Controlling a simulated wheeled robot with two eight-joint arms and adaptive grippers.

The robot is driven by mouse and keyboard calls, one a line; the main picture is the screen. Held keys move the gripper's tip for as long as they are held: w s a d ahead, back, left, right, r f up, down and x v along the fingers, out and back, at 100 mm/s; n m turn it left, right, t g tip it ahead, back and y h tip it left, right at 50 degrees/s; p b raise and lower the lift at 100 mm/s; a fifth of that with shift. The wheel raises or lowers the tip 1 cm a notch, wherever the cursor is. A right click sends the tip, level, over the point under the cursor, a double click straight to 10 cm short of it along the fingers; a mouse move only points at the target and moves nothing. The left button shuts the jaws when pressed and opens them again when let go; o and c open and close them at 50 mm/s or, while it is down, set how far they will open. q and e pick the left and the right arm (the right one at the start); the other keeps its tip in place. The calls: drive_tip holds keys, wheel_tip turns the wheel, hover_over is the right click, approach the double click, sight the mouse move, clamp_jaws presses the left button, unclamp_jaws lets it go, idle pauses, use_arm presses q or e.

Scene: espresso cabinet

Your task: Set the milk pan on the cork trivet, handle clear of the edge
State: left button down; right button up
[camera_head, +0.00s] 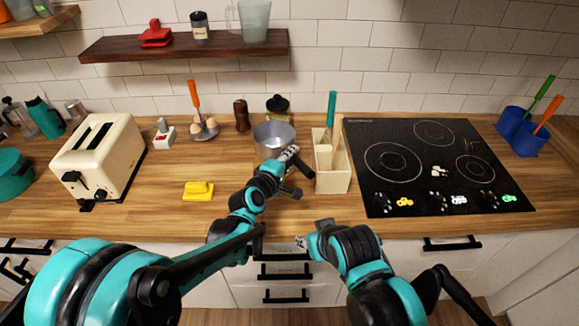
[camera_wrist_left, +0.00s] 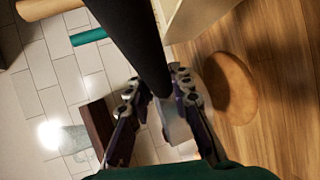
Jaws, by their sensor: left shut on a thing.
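The milk pan (camera_head: 273,138) is a grey metal pan at the middle of the counter, its bowl partly behind my left gripper. My left gripper (camera_head: 288,155) is shut on its black handle (camera_wrist_left: 146,50), which runs between the fingers (camera_wrist_left: 158,98) in the left wrist view. The cork trivet (camera_wrist_left: 232,88) shows there as a brown disc on the wood; I cannot make it out in the head view. I cannot tell how high the pan is above the counter. My right gripper (camera_head: 313,237) is low at the counter's front edge, apart from the pan; its opening is unclear.
A cream utensil holder (camera_head: 332,170) stands close right of the handle, with the black hob (camera_head: 430,165) beyond. An egg holder (camera_head: 204,130) and pepper mill (camera_head: 240,114) stand to the left.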

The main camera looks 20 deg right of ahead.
use_arm(q)
drive_tip(key=shift+w+f+b, duration=0.15)
drive_tip(key=shift+f+b, duration=0.75)
drive_tip(key=shift+f, duration=0.35)
drive_tip(key=shift+w+f+b, duration=0.1)
drive_tip(key=shift+f+b, duration=0.75)
drive_tip(key=shift+f, duration=0.35)
drive_tip(key=shift+f+b, duration=0.45)
drive_tip(key=c, duration=1.3)
unclamp_jaws()
drive_tip(key=shift+s, duration=0.1)
drive_tip(key=v, duration=1.2)
drive_tip(key=s+a+f+m+g+y, duration=0.1)
drive_tip(key=s+a+m+y, duration=0.2)
drive_tip(key=a, duration=0.7)
drive_tip(key=s+a+f+m+g+y, duration=0.1)
drive_tip(key=s+a+f+m+y, duration=0.1)
drive_tip(key=s+a, duration=0.6)
drive_tip(key=s+a+f+m+g+y, duration=0.2)
drive_tip(key=s+a+m+y, duration=0.2)
drive_tip(key=a, duration=0.8)
drive_tip(key=shift+s+a+f+m+y, duration=0.1)
drive_tip(key=shift+s+m+y, duration=0.15)
drive_tip(key=shift+s, duration=0.2)
drive_tip(key=shift+s+a+m+y, duration=0.15)
drive_tip(key=shift+s+y, duration=0.1)
drive_tip(key=shift+s, duration=0.2)
